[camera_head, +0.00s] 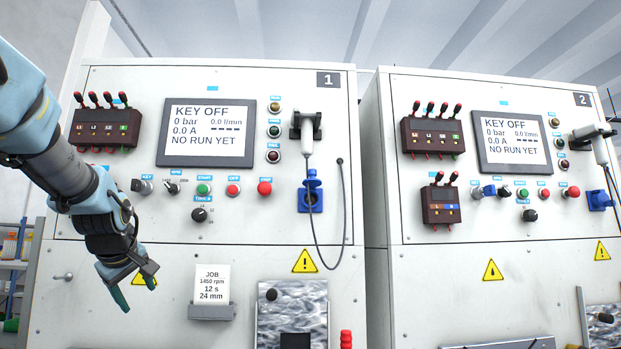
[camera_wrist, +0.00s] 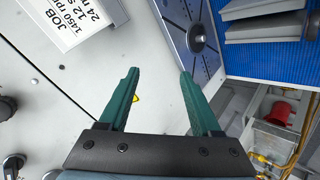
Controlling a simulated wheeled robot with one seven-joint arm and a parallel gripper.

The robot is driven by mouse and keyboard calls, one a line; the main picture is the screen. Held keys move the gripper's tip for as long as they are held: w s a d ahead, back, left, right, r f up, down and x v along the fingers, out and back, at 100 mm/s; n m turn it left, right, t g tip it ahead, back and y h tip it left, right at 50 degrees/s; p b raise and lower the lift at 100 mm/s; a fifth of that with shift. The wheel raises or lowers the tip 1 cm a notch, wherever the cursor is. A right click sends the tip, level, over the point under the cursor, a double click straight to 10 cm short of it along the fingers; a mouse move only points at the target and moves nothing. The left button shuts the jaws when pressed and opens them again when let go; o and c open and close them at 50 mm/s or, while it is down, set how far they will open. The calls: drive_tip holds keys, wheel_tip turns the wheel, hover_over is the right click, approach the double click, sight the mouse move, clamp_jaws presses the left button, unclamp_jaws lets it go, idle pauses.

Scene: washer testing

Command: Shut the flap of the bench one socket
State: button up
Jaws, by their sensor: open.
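The bench one socket (camera_head: 311,200) is a blue square housing on the right part of the panel marked 1. Its round dark opening shows and looks empty. Its blue flap (camera_head: 312,178) stands raised above the opening, so it is open. My gripper (camera_head: 135,290) is at the lower left in front of bench one, well left of and below the socket, pointing down. In the wrist view its two green fingers (camera_wrist: 158,75) are spread with nothing between them. The socket and flap do not show in the wrist view.
A grey-white connector (camera_head: 307,130) sits in a black holder above the socket; its dark cable (camera_head: 318,245) loops down beside it. Control knobs and buttons (camera_head: 203,189) lie left of the socket. A job card (camera_head: 212,283) stands below. Bench two (camera_head: 480,270) is at the right.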

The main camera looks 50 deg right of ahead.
drive_tip(key=s+d+r+n+h, duration=0.1)
drive_tip(key=s+d+r+h, duration=0.45)
drive_tip(key=d+r, duration=0.8)
drive_tip(key=n+g+h+p, duration=0.1)
drive_tip(key=g+h+p, duration=0.1)
drive_tip(key=h, duration=0.1)
approach(311, 172)
drive_tip(key=p+x, duration=0.5)
drive_tip(key=x, duration=0.5)
drive_tip(key=shift+d, duration=0.1)
drive_tip(key=shift+w+d+f, duration=0.25)
drive_tip(key=shift+d, duration=0.25)
drive_tip(key=shift+c, duration=0.3)
drive_tip(key=shift+r, duration=0.15)
clamp_jaws()
